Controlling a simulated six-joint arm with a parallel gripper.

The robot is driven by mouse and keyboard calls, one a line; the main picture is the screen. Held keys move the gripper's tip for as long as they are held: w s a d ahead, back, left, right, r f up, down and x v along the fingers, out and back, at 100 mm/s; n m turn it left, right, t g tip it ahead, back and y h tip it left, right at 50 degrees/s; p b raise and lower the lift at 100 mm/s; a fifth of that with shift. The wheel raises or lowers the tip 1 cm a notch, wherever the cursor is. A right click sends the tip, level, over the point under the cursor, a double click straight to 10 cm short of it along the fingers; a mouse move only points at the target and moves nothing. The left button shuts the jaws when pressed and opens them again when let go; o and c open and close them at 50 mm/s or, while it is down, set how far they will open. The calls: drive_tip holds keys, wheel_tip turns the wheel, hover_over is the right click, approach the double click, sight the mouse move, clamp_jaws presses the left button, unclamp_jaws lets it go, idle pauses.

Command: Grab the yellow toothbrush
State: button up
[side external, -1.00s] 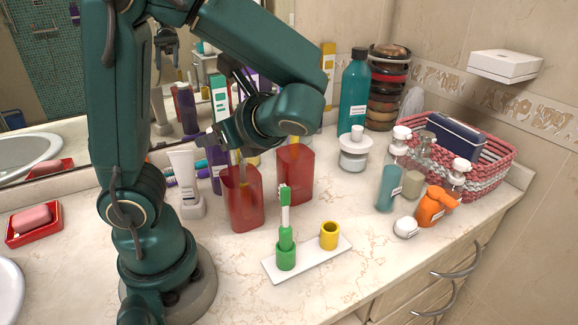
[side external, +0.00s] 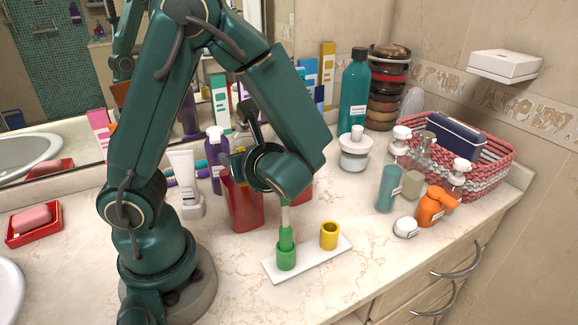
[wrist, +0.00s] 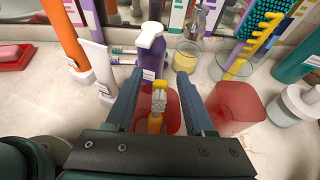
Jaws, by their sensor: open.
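The yellow toothbrush (wrist: 156,122) stands head up in a red cup (wrist: 172,108), seen in the wrist view. Its pale bristles face the camera. My gripper (wrist: 160,84) is open, with one finger on each side of the brush head in the picture; I cannot tell whether either touches it. In the side view the same cup (side external: 244,207) stands below my gripper (side external: 238,160), and my wrist hides most of the brush.
A second red cup (wrist: 236,106) stands close on the right. A purple pump bottle (wrist: 150,52) and white tube (wrist: 98,62) are behind and left. A green toothbrush (side external: 286,238) stands in a white holder (side external: 312,262) beside an empty yellow ring (side external: 329,236).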

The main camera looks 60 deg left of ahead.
drive_tip(key=shift+x, duration=0.95)
clamp_jaws()
idle(0.7)
